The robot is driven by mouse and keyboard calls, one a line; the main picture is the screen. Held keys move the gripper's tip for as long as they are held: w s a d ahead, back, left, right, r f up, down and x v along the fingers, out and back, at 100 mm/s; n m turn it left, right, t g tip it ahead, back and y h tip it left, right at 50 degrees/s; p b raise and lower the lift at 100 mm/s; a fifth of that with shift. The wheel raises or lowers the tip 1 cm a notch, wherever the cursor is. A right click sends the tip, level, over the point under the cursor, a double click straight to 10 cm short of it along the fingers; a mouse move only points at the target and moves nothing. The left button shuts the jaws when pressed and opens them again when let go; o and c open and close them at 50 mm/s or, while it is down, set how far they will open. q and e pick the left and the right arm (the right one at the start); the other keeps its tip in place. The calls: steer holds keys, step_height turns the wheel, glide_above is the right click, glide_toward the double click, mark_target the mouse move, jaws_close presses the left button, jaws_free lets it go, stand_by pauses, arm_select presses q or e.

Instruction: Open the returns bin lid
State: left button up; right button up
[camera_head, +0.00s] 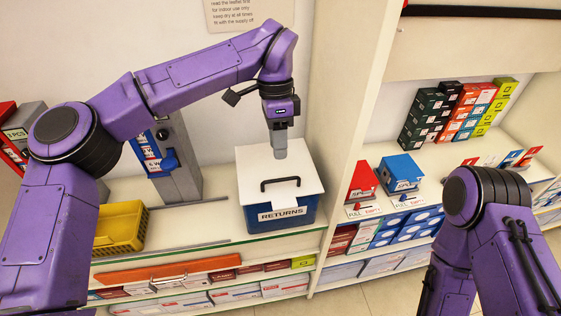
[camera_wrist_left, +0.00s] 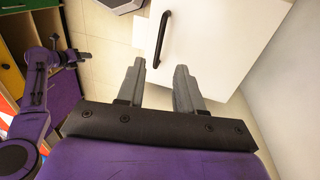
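The returns bin (camera_head: 303,213) is a blue box labelled RETURNS on the counter. Its white lid (camera_head: 255,172) lies flat and shut on top, with a black bar handle (camera_head: 280,183) near the front. In the left wrist view the lid (camera_wrist_left: 205,40) and handle (camera_wrist_left: 162,40) show just beyond the fingertips. My left gripper (camera_head: 280,152) points down above the back part of the lid. Its two fingers (camera_wrist_left: 160,68) are apart with nothing between them. My right arm is at the right; its gripper is out of the head view, and its end looks small and unclear in the left wrist view.
A yellow crate (camera_head: 121,227) and a grey dispenser (camera_head: 177,165) stand left of the bin. A cream upright panel (camera_head: 340,120) rises close on its right. Shelves beyond hold red and blue boxes (camera_head: 400,172). A grey rail lies on the counter left of the bin.

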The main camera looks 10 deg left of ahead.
mark_target(279, 179)
arm_select(q)
steer(key=f+p, duration=0.1)
steer(key=f, duration=0.2)
steer(key=s+f, duration=0.1)
steer(key=f, duration=0.2)
steer(key=shift+s+d+f+p, duration=0.1)
steer(key=shift+s+f+p, duration=0.05)
steer(key=shift+f+p, duration=0.2)
steer(key=shift+s+f, duration=0.1)
steer(key=shift+f, duration=0.35)
steer(key=shift+s+d, duration=0.1)
steer(key=shift+s, duration=0.05)
jaws_close()
stand_by(0.4)
